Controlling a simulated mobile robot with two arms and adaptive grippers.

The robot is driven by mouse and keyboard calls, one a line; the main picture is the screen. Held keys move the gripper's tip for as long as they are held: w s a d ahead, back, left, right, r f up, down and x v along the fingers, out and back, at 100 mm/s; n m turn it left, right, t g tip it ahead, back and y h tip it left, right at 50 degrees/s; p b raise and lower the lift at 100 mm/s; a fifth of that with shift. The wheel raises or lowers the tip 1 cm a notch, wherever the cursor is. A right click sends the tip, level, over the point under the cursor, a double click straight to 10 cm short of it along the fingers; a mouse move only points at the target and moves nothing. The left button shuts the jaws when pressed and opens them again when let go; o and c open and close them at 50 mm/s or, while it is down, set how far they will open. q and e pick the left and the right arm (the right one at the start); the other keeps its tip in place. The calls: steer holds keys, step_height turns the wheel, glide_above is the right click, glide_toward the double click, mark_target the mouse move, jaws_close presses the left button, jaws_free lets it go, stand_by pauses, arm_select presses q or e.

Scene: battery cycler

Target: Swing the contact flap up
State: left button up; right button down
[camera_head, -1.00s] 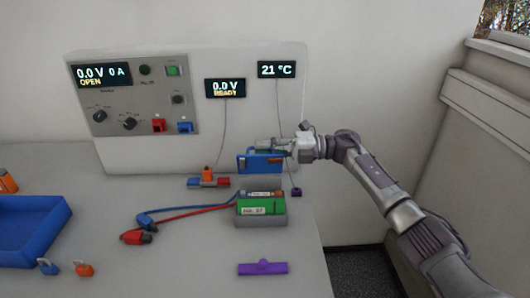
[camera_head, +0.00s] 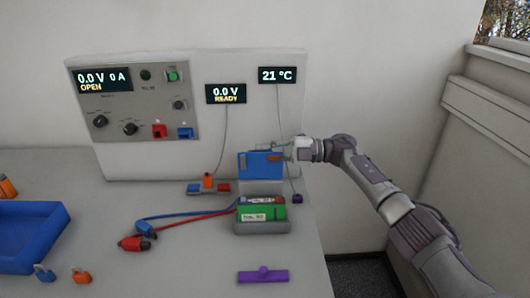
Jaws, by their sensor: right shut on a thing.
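The battery lies in a grey holder (camera_head: 262,228). My right gripper (camera_head: 282,152) comes in from the right and is shut on the flap at its upper right edge. The flap hides part of the fingers. My left gripper is not in view.
A grey control panel (camera_head: 155,120) stands on the back board, with two small displays beside it. Red and blue leads run left from the holder to a red clip (camera_head: 130,243). A purple piece (camera_head: 263,276) lies in front. A blue tray (camera_head: 66,211) is at left.

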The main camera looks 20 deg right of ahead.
steer(key=c, duration=1.2)
jaws_free()
steer(key=shift+s+r, duration=0.1)
steer(key=shift+s, duration=0.05)
steer(key=shift+c, duration=0.2)
steer(key=shift+d, duration=0.5)
steer(key=v, duration=1.1)
steer(key=shift+s, duration=0.1)
